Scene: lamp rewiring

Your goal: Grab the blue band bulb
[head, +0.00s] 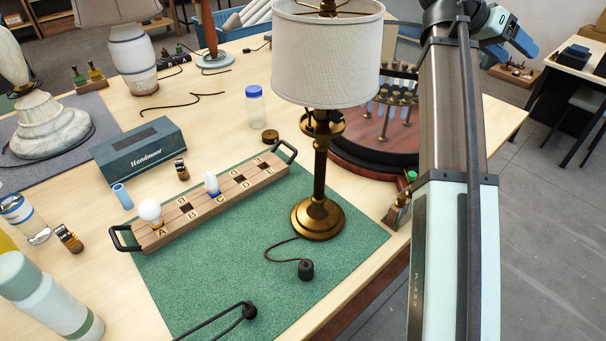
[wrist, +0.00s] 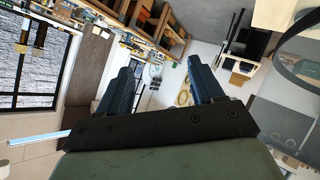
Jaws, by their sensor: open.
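The blue band bulb (head: 212,184) is a small white bulb with a blue band at its base. It stands upright in the wooden tray (head: 238,199), near the letter C. A rounder white bulb (head: 150,212) stands in the same tray by the letter A, with a yellowish base. My gripper is at the end of my raised arm, at the top right of the head view (head: 508,30), far from the tray. In the wrist view my gripper (wrist: 158,78) is open with nothing between its fingers; that view faces the room and shows no bulb.
A brass lamp (head: 319,205) with a white shade stands on the green mat (head: 200,290), just right of the tray. A dark box (head: 138,152) and a light blue cylinder (head: 122,196) lie behind the tray. The front mat is mostly clear.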

